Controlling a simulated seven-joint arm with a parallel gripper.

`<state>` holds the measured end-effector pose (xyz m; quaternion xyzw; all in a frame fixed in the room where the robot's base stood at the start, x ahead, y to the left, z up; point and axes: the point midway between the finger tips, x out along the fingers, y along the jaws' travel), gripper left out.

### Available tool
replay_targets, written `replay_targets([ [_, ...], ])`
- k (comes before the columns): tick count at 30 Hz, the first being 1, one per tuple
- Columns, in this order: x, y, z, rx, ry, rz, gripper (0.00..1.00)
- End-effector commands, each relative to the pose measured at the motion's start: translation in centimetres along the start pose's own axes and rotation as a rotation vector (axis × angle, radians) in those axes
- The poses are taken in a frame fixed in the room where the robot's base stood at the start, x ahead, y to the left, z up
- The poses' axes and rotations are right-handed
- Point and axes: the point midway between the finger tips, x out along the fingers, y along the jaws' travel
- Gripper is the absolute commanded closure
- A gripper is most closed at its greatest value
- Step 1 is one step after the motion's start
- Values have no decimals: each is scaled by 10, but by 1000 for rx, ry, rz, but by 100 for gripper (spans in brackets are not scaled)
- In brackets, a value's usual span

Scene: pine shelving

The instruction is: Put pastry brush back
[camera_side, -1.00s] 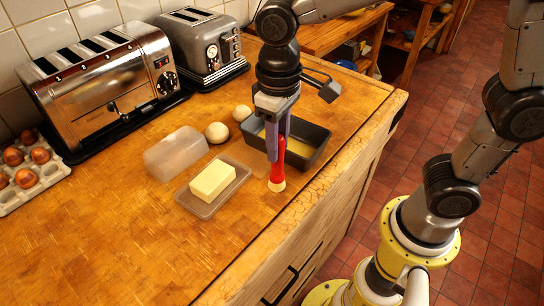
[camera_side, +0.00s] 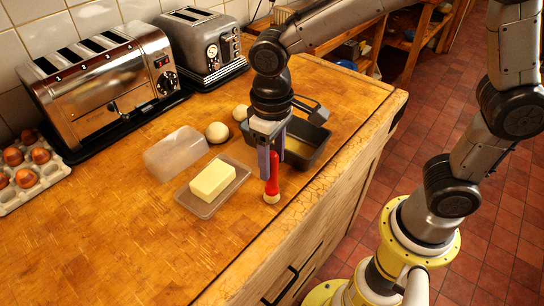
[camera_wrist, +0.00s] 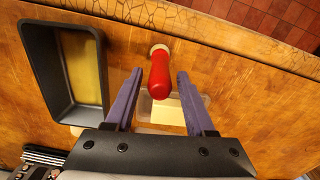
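The pastry brush (camera_side: 273,180) has a red handle and a pale end. It stands about upright, pale end down, on the wooden counter beside the butter dish. In the wrist view the brush (camera_wrist: 160,74) shows between and just beyond my fingertips, with a gap on each side. My gripper (camera_side: 268,165) is open and close to the brush's handle; it also shows in the wrist view (camera_wrist: 159,72). A dark loaf tin (camera_side: 318,150) with a yellow layer inside stands behind the brush; it is at the left in the wrist view (camera_wrist: 37,60).
A clear dish (camera_side: 205,209) with a butter block (camera_side: 212,179) lies left of the brush. A clear lid (camera_side: 175,153), two pale balls (camera_side: 217,132), two toasters (camera_side: 105,85) and an egg tray (camera_side: 40,178) lie farther left and back. The front-left counter is free.

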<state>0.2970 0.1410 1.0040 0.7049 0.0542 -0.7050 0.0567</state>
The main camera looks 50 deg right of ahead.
Motion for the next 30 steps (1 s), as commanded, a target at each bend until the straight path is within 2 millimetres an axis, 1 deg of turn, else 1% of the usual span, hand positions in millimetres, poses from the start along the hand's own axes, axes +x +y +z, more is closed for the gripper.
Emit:
replay_targets([
  [9, -1, 0, 0, 0, 0, 0, 37],
  [11, -3, 0, 0, 0, 2, -1, 37],
  [14, -12, 0, -1, 0, 3, -1, 37],
  [17, -28, 0, -1, 0, 7, -2, 37],
  [24, -78, 0, -1, 0, 6, -2, 37],
  [27, -96, 0, -1, 0, 5, -2, 37],
  [30, -110, 0, 0, 0, 2, -1, 37],
])
